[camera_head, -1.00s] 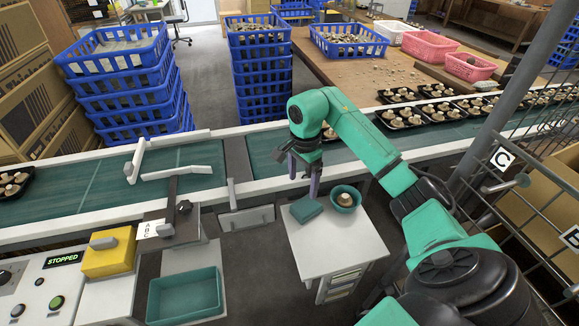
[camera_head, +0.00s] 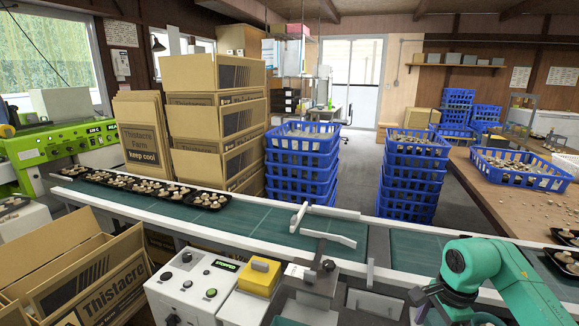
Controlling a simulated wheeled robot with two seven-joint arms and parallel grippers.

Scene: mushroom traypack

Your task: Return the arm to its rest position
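My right arm (camera_head: 505,285) is green with dark joints and comes in from the lower right corner. It reaches out over the conveyor's near side. My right gripper (camera_head: 430,304) hangs at the bottom edge of the picture, and I see nothing held in it. Its fingers are small and partly cut off here, but they stand apart in the earlier frame. My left arm and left gripper are not in view.
The green conveyor (camera_head: 255,222) crosses the view, with black trays of mushrooms (camera_head: 140,186) on its left part. A control box (camera_head: 192,285) and yellow block (camera_head: 260,277) stand in front. Blue crate stacks (camera_head: 302,160) and cardboard boxes (camera_head: 214,120) stand behind.

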